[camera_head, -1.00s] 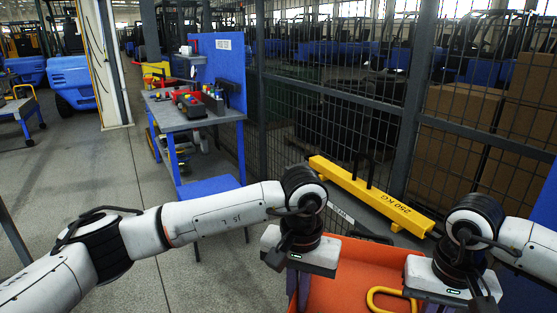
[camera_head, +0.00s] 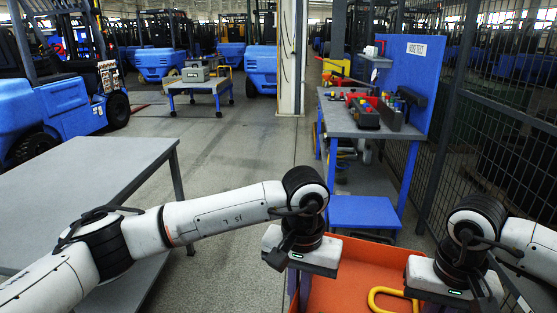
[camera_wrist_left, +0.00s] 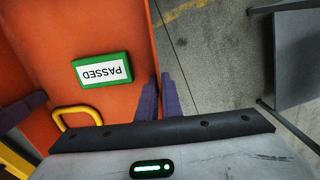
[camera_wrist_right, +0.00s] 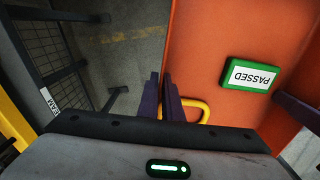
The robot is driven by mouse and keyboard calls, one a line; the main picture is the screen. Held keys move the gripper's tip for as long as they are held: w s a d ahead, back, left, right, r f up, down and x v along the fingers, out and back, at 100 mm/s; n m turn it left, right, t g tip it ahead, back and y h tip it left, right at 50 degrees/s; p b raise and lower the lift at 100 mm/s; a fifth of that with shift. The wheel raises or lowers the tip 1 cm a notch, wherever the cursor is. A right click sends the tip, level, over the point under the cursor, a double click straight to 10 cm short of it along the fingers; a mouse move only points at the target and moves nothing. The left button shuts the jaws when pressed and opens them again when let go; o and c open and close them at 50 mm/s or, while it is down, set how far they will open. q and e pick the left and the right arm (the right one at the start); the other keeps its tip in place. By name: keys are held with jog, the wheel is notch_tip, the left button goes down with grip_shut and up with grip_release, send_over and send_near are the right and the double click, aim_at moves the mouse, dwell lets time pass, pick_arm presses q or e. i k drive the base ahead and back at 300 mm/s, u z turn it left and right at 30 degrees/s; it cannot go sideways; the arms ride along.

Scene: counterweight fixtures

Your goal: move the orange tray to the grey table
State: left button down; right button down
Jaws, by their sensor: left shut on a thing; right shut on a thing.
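The orange tray (camera_head: 355,262) is low in front of me in the head view, cut off by the bottom edge. My left gripper (camera_head: 298,292) is shut on its left wall; the purple fingers pinch the rim in the left wrist view (camera_wrist_left: 158,100). My right gripper (camera_wrist_right: 160,98) is shut on the opposite wall. A yellow loop (camera_head: 385,296) and a green-framed "PASSED" tag (camera_wrist_left: 101,70) lie in the tray. The grey table (camera_head: 75,185) stands at the left in the head view, its bare top partly hidden by my left arm.
A grey workbench (camera_head: 352,122) with a blue frame, red-and-black boxes and a blue step (camera_head: 362,211) stands ahead right. A mesh fence (camera_head: 490,130) runs along the right. Blue forklifts (camera_head: 60,105) and a blue cart stand further back. Open floor (camera_head: 235,170) lies between table and bench.

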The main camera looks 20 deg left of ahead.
aim_at(50, 204)
jog(key=u, duration=0.65)
jog(key=i, duration=1.1)
jog(key=u, duration=1.05)
jog(key=i, duration=1.35)
jog(key=u, duration=0.95)
jog(key=i, duration=0.65)
jog(key=u, duration=0.4)
